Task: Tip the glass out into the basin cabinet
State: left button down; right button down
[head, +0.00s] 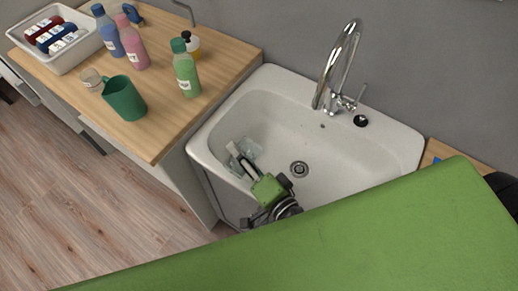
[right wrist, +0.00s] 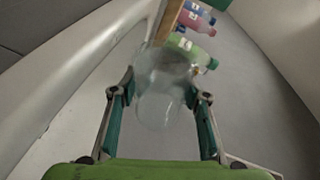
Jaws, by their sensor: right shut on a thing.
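The clear glass (head: 247,148) is in my right gripper (head: 240,163), inside the left part of the white basin cabinet (head: 270,112). In the right wrist view, the glass (right wrist: 160,95) sits between the two fingers of the right gripper (right wrist: 160,98), which is shut on it. The wrist picture is rolled, with the bottles lying sideways in it. The glass looks tilted, but its exact angle is unclear. I cannot make out any liquid in it or flowing from it. My left gripper is not in view.
A chrome faucet (head: 338,70) stands behind the basin, with a drain (head: 299,169) in its floor.

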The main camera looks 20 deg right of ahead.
jog(key=shift+w+d, duration=0.15)
jog(key=shift+w+d+f+m, duration=0.1)
jog(key=shift+d+f+m, duration=0.1)
jog(key=shift+m, duration=0.2)
jog(key=shift+w+d+f+m+g+p, duration=0.1)
jog(key=shift+m+g+p, duration=0.25)
jog(key=shift+p, duration=0.35)
jog(key=shift+f, duration=0.1)
jog(key=shift+d+f+m+p, duration=0.1)
jog(key=shift+f+m+p, duration=0.05)
jog(key=shift+m+p, duration=0.2)
jog(key=shift+w+d+m+g+y+p, duration=0.1)
jog(key=shift+m+g+y+p, duration=0.25)
jog(key=shift+p, duration=0.35)
